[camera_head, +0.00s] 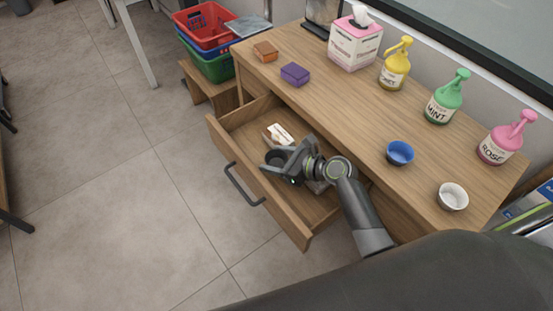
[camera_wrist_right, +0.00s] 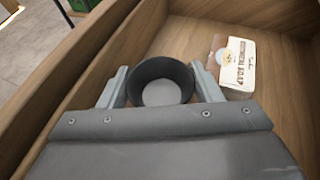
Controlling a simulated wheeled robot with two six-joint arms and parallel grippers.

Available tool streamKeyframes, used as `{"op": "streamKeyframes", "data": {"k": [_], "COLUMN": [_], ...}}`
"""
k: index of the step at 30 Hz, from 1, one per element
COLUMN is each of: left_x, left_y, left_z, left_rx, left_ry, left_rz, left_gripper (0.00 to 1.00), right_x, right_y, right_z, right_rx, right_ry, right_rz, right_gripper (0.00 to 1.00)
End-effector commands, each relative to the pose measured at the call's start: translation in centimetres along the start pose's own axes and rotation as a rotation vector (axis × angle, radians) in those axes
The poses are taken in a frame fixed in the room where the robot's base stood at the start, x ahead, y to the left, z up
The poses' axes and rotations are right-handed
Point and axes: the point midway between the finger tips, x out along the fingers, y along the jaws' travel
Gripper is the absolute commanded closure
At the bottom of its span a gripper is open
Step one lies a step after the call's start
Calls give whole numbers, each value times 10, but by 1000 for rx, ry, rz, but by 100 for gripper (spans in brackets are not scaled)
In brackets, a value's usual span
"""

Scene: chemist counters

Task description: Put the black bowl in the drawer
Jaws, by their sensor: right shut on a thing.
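The black bowl (camera_wrist_right: 161,92) is between the fingers of my right gripper (camera_wrist_right: 161,90) in the right wrist view, upright with its opening facing the camera. In the head view the bowl (camera_head: 275,157) shows as a dark shape at the end of the right gripper (camera_head: 283,160). The gripper is shut on it, over the inside of the open wooden drawer (camera_head: 230,160). I cannot tell whether the bowl touches the drawer floor. My left gripper is not in view.
A white and brown box (camera_head: 281,134) lies in the drawer beside the bowl. On the counter (camera_head: 340,110) stand a blue bowl (camera_head: 400,153), a white bowl (camera_head: 453,197), pump bottles, a tissue box (camera_head: 355,43), and purple (camera_head: 295,74) and orange (camera_head: 265,51) blocks. Stacked baskets (camera_head: 207,42) stand beyond.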

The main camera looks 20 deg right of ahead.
Motion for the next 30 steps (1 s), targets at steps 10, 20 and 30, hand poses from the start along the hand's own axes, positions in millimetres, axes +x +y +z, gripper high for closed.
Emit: {"op": "streamKeyframes", "data": {"k": [10, 20, 30], "left_x": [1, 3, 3], "left_y": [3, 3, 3], "left_z": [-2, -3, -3], "left_rx": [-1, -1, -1], "left_ry": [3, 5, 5], "left_rz": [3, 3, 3], "left_gripper": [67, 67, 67], "right_x": [1, 5, 5], "right_y": [0, 0, 1], "right_z": [-3, -12, -16], "right_rx": [1, 3, 6], "right_ry": [0, 0, 8], "right_rz": [1, 1, 2], "right_gripper": [64, 64, 32]}}
